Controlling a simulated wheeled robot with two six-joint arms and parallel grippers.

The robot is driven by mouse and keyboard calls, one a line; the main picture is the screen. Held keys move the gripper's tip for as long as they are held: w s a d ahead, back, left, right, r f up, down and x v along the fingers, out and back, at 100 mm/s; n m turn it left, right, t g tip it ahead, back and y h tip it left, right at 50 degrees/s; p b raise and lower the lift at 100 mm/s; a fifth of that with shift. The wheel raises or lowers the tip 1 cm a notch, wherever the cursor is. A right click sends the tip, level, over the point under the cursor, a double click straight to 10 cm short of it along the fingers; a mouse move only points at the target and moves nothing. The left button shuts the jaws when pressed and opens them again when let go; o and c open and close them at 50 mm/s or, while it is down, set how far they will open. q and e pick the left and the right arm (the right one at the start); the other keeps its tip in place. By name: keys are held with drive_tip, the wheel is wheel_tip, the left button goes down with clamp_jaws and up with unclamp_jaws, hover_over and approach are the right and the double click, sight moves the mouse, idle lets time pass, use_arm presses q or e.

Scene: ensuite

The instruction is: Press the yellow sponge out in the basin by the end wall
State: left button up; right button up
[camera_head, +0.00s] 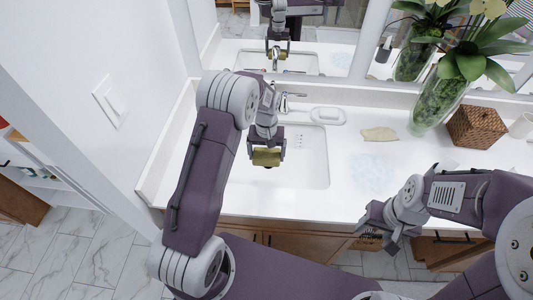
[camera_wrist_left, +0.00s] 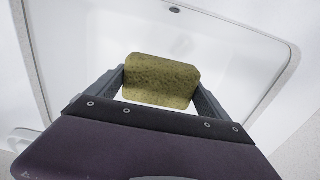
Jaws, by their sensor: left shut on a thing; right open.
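The yellow sponge (camera_head: 266,157) is held between the fingers of my left gripper (camera_head: 267,150), over the white basin (camera_head: 312,165) near the end wall. In the left wrist view the sponge (camera_wrist_left: 161,81) sits between the two fingers, with the basin floor and drain (camera_wrist_left: 174,9) beyond it. The sponge's exact height above the basin floor is hard to tell. My right gripper (camera_head: 378,224) is open and empty at the counter's front edge.
A faucet (camera_head: 285,97) stands behind the basin, with a white soap dish (camera_head: 328,115) beside it. A beige cloth-like piece (camera_head: 379,134), a wet patch (camera_head: 373,173), a plant vase (camera_head: 437,100) and a woven box (camera_head: 475,127) are to the right.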

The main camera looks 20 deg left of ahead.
sight(267, 153)
use_arm(q)
wheel_tip(267, 153, down, 14)
drive_tip(key=b, duration=1)
drive_tip(key=shift+f, duration=0.5)
drive_tip(key=shift+f+b, duration=0.55)
drive_tip(key=shift+f, duration=0.05)
drive_tip(key=shift+s+f, duration=0.1)
drive_tip(key=shift+s, duration=0.05)
idle(1.0)
wheel_tip(267, 153, up, 20)
drive_tip(key=p, duration=1.7)
drive_tip(key=shift+r, duration=0.2)
drive_tip(key=shift+f, duration=0.1)
